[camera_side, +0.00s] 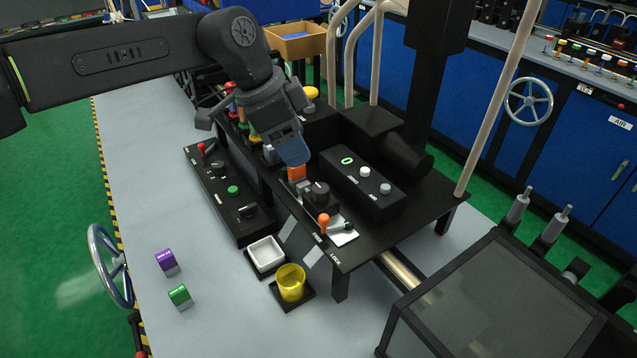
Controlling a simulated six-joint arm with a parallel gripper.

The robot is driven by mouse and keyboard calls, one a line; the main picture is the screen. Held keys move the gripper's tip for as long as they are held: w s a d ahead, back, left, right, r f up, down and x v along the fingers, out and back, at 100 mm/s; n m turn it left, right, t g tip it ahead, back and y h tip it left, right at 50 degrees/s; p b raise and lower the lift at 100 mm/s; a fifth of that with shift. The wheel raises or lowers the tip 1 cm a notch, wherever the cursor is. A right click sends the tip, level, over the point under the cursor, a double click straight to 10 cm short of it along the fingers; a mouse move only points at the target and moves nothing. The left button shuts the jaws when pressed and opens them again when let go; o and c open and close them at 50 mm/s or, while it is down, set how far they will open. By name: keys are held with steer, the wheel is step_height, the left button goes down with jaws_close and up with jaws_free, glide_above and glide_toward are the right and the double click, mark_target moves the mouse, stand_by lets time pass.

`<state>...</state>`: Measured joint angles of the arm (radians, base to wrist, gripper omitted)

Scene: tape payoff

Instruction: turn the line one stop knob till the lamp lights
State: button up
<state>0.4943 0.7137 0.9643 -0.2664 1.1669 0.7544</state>
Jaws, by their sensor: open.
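My gripper (292,158) is above the black raised bench, its tip pointing down close over an orange block-like part (296,173). It counts as open; the gap between the fingers is hard to see. A black knob (319,191) stands on a small black box just right of and below the gripper tip, apart from it. Two more black knobs, an upper (218,167) and a lower (247,211), sit on the long black panel at the left. I cannot tell which knob is the line one stop. A green ring-shaped mark (347,160) shows on another box; I cannot tell whether it is a lit lamp.
An orange-topped lever (323,222) stands at the bench front. A white tray (267,254) and a yellow cup (291,283) sit before it. Purple (166,262) and green (179,296) pieces lie on the grey table, which is mostly clear at the left. A pale post (497,95) rises at right.

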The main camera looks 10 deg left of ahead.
mark_target(320, 188)
steer(key=x, duration=1)
steer(key=shift+d+f, duration=0.15)
steer(key=shift+f, duration=0.1)
steer(key=shift+c, duration=0.3)
steer(key=c, duration=0.9)
steer(key=shift+o, duration=0.2)
steer(key=shift+w+m, duration=0.1)
steer(key=shift+m, duration=0.3)
steer(key=m+g, duration=0.1)
steer(key=m, duration=0.1)
steer(key=shift+m+h, duration=0.3)
steer(key=shift+w+m+g, duration=0.1)
steer(key=shift+m+g, duration=0.8)
steer(key=shift+m, duration=1.1)
